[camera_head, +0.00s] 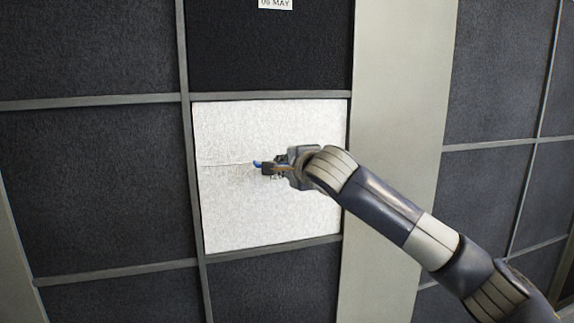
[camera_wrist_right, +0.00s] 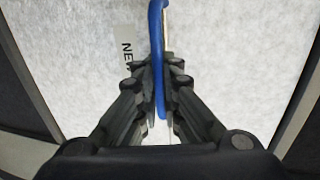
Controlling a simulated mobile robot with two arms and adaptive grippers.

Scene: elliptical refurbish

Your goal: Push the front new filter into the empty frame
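The white new filter (camera_head: 235,215) stands upright in a frame opening in the middle of the head view and fills nearly all of it. How deep it sits is hard to tell. It fills the background of the right wrist view (camera_wrist_right: 75,60), with a label (camera_wrist_right: 127,45) reading "NE…", partly hidden. My right gripper (camera_head: 262,168) is at the middle of the filter's face. In the wrist view its fingers (camera_wrist_right: 158,75) are closed around a blue strap or handle (camera_wrist_right: 158,105). My left gripper is not in view.
Dark filters (camera_head: 95,190) fill the grey grid frame (camera_head: 120,100) around the white one. A dark filter above carries a "MAY" label (camera_head: 275,3). A pale column (camera_head: 395,75) stands right of the white filter, with more dark panels (camera_head: 500,70) beyond it.

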